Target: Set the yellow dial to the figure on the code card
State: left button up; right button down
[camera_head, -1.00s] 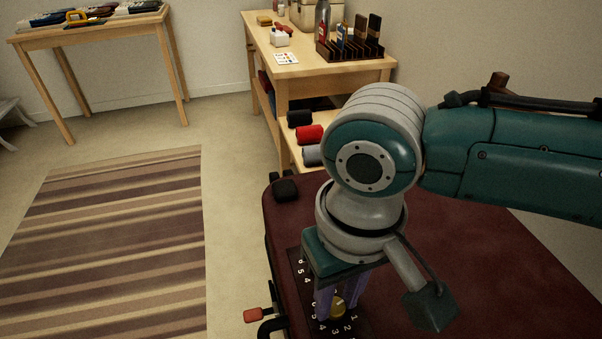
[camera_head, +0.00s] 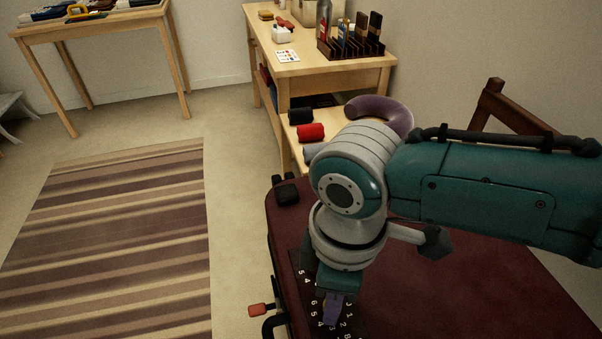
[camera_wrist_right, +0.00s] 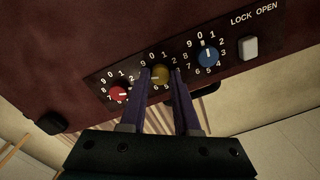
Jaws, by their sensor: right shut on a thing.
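The yellow dial (camera_wrist_right: 160,76) is the middle of three dials on the suitcase's black number panel (camera_wrist_right: 186,70). My right gripper (camera_wrist_right: 161,74) is shut on it, one purple finger on each side. In the head view my right gripper (camera_head: 331,308) points down at the panel (camera_head: 306,283) and hides the dial. I cannot read the dial's setting surely. The code card (camera_head: 287,56), white with small coloured marks, lies on the wooden bench; its figures are too small to read. My left gripper is out of view.
A red dial (camera_wrist_right: 118,93) and a blue dial (camera_wrist_right: 208,57) flank the yellow one closely. A pale lock switch (camera_wrist_right: 248,48) is beyond the blue dial. The dark red suitcase (camera_head: 440,290) lies under my arm. The bench (camera_head: 345,72) stands behind; a striped rug (camera_head: 120,240) lies left.

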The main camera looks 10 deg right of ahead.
jog(key=n, duration=0.4)
jog(key=shift+n, duration=1.7)
jog(key=shift+a, duration=0.1)
jog(key=c, duration=0.6)
grip_release()
jog(key=shift+c, duration=0.2)
jog(key=shift+r, duration=0.15)
notch_tip(320, 180, up, 10)
jog(key=p, duration=0.3)
jog(key=shift+w+p, duration=0.15)
jog(key=shift+p, duration=0.2)
